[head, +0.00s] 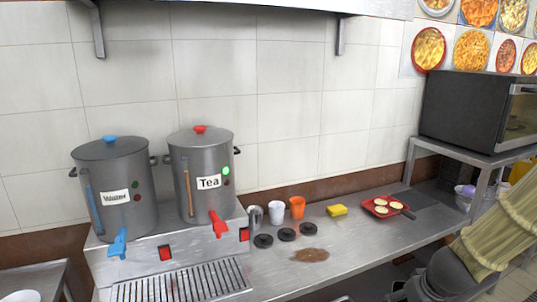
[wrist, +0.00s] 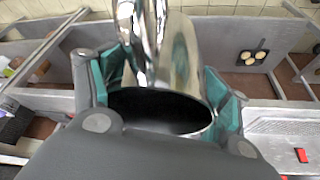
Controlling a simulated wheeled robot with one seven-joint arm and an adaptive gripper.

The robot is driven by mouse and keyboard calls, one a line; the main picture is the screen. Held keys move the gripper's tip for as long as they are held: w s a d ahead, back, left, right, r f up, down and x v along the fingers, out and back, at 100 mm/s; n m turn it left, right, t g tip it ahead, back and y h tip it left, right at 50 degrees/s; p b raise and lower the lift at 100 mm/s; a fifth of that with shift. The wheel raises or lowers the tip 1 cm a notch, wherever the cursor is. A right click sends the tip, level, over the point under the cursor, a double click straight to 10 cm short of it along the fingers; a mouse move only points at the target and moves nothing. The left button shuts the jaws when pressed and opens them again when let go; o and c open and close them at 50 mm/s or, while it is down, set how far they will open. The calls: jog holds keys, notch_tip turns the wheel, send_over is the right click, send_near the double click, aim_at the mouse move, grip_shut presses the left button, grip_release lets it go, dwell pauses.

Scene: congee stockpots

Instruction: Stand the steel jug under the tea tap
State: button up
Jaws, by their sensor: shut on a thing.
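The tea urn (head: 205,155) is a grey pot with a red lid knob, a "Tea" label and a red tap (head: 218,225) at its lower front. A slatted drip grate (head: 185,284) lies in front of the urns. In the wrist view, my gripper (wrist: 165,80) has its teal-padded fingers on both sides of the shiny steel jug (wrist: 185,60), shut on it. The jug's dark open mouth faces the camera. In the head view my arm is at the lower right, away from the tea urn, and the jug cannot be made out clearly there.
The water urn (head: 115,190) with a blue tap stands left of the tea urn. A small steel cup (head: 255,217), white cup (head: 276,210), orange cup (head: 297,207), dark discs (head: 286,234), yellow sponge (head: 337,210) and red tray (head: 383,206) occupy the counter. A brown spill (head: 310,255) lies in front.

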jog(key=shift+w+a+f, duration=0.2)
jog(key=shift+w+f, duration=0.2)
jog(key=shift+f, duration=0.1)
jog(key=shift+w+a+f, duration=0.2)
jog(key=shift+w+f, duration=0.2)
jog(key=shift+f, duration=0.1)
jog(key=shift+a+f, duration=0.2)
jog(key=shift+f, duration=0.15)
jog(key=shift+a+f, duration=0.15)
jog(key=shift+a, duration=0.05)
jog(key=w+a+f, duration=0.2)
jog(key=a+f, duration=1.2)
jog(key=a, duration=0.1)
jog(key=shift+a+f, duration=0.15)
jog(key=shift+f, duration=0.05)
